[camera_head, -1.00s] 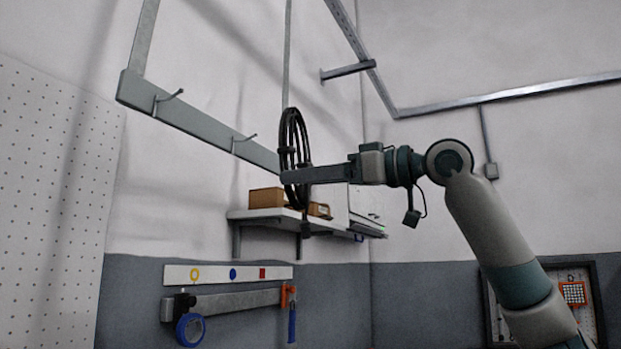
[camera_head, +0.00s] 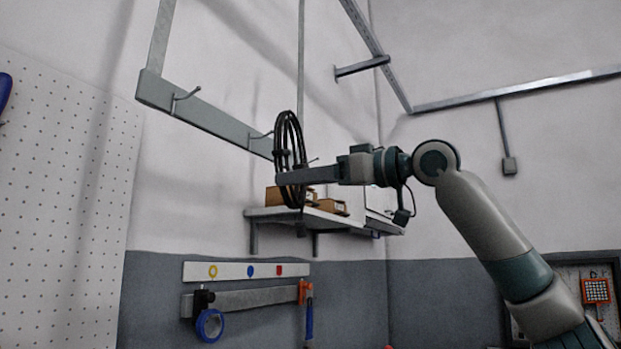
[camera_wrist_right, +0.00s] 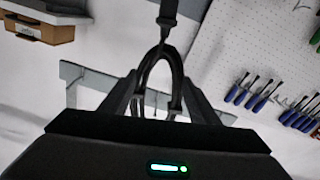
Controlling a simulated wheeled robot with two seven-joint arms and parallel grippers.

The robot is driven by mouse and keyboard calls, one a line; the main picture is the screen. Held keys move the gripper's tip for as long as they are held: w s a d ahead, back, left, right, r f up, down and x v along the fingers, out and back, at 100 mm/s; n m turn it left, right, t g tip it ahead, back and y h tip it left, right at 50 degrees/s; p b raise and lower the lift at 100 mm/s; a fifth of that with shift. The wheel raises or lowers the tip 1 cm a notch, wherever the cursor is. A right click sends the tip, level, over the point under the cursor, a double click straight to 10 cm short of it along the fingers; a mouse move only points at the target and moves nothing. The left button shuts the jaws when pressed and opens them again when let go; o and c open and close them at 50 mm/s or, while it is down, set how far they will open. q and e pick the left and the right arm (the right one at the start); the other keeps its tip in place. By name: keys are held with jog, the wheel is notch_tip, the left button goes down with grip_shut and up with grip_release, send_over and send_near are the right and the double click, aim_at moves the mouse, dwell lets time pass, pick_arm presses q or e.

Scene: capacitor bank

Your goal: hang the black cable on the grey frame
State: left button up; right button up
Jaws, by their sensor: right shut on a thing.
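The black cable (camera_head: 285,133) is a coil of several loops, hanging upright. My right gripper (camera_head: 283,178) is shut on its lower part; the wrist view also shows the cable (camera_wrist_right: 150,72) between the fingers (camera_wrist_right: 163,92). The grey frame (camera_head: 205,117) hangs at the upper left, a horizontal bar with hooks along it. One hook (camera_head: 186,94) is left of the coil, and another (camera_head: 262,134) is just left of it. The coil overlaps the bar's right end in the head view; I cannot tell whether they touch. My left gripper is out of view.
A shelf (camera_head: 262,213) with brown boxes (camera_head: 330,205) stands behind and below the coil. Below it is a rail (camera_head: 245,299) with a blue tape roll (camera_head: 209,325). A white pegboard (camera_head: 60,190) covers the left wall. The space left of the coil looks clear.

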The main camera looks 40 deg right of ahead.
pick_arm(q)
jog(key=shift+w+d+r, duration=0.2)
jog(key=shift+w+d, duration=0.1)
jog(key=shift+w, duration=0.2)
pick_arm(e)
jog(key=f+x, duration=0.1)
jog(key=x, duration=0.5)
jog(key=shift+f, duration=0.2)
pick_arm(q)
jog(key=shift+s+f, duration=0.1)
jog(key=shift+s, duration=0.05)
pick_arm(e)
jog(key=shift+w+a, duration=0.1)
jog(key=shift+w, duration=0.1)
dwell(0.4)
jog(key=o, duration=1.1)
jog(key=shift+f, duration=0.1)
jog(key=shift+s, duration=0.1)
